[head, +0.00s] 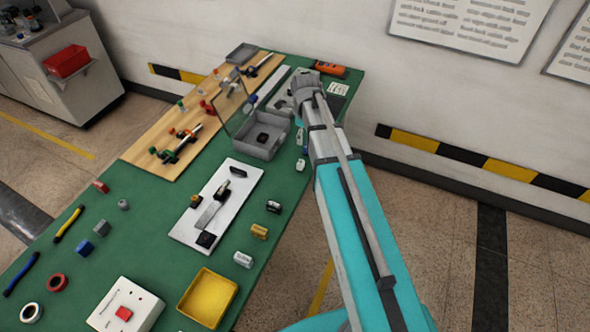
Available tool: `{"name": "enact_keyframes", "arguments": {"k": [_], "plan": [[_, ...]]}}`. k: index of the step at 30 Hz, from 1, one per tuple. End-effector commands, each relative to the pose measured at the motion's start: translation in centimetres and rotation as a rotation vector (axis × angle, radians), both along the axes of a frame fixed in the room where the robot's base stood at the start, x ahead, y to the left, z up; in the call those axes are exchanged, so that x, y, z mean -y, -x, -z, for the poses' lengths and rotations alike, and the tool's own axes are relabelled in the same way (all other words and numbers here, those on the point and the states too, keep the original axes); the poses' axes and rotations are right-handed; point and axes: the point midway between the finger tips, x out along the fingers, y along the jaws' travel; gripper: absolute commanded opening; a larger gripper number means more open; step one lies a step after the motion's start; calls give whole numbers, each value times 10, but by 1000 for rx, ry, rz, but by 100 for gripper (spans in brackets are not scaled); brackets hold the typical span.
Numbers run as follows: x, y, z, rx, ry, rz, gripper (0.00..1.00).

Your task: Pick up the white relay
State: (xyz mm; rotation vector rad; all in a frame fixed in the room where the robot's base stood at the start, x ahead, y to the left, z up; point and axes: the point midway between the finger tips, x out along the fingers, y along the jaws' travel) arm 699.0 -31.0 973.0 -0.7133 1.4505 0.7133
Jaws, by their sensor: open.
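Two small white blocks lie on the green bench top (150,233), and I cannot tell for sure which is the relay. One white block (243,260) lies right of the yellow tray, near a yellow block (259,231). A smaller white block (300,165) stands near the right bench edge, beside my arm. My gripper (303,88) is at the far end of my arm, over the back right of the bench, well beyond both blocks. Its fingers are small and mostly hidden, and I see nothing held in it.
A grey bin (285,140) with a raised clear lid stands mid-bench. A white board (243,197) with a metal tool lies in front of it. A yellow tray (207,297) and a white box with a red button (125,313) sit at the near end. Bare green surface lies left of the board.

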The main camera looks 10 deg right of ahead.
Motion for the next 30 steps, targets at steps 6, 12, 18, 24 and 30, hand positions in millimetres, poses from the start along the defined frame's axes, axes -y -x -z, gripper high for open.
{"name": "enact_keyframes", "arguments": {"k": [6,12,18,24,30], "plan": [[-7,0,0,0,0,-12,80],[-11,0,8,0,0,-19,80],[-12,0,22,0,0,-22,80],[-13,0,38,0,0,-22,80],[-13,0,53,0,0,-23,80]]}}
